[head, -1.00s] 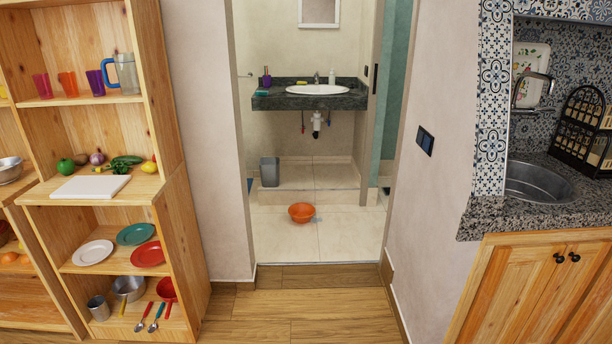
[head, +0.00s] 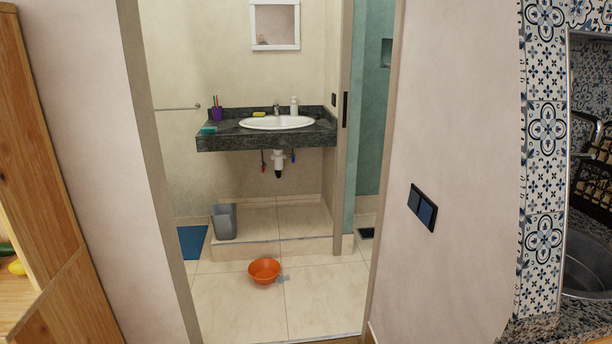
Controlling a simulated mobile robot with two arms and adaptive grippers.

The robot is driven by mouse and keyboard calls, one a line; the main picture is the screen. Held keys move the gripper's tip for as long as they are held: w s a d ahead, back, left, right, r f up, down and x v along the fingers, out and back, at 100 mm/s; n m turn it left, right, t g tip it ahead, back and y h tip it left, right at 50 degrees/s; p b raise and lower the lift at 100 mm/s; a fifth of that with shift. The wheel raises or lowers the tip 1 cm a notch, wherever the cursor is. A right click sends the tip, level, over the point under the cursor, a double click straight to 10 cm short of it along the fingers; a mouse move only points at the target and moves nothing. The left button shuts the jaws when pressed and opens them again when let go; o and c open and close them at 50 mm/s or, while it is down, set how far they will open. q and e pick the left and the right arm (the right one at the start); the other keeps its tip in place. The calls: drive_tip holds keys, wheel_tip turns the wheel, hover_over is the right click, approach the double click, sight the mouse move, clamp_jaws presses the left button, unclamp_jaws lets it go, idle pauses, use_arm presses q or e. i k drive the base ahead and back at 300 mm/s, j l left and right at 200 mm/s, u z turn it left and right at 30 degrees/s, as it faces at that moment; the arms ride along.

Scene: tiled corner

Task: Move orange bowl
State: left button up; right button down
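The orange bowl (head: 264,271) sits upright on the beige tiled floor of the bathroom, beyond the doorway. It stands in front of the low tiled step, and a small greyish patch shows on the floor just right of it. The bowl looks empty from here. Neither of my grippers shows in the head view.
The doorway is open, with a frame on each side. Behind the bowl are a grey bin (head: 224,221) on the step, a blue mat (head: 192,242) and a dark counter (head: 215,141) with a white sink (head: 276,122). A wooden shelf (head: 65,290) stands left, a kitchen counter right.

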sight(264, 272)
drive_tip(key=i, duration=1.8)
drive_tip(key=i+l+u, duration=0.15)
drive_tip(key=i+u, duration=0.3)
drive_tip(key=i, duration=0.2)
drive_tip(key=i+l+u, duration=0.5)
drive_tip(key=i, duration=0.15)
drive_tip(key=i+l+u, duration=0.45)
drive_tip(key=i+l, duration=0.1)
drive_tip(key=i, duration=0.05)
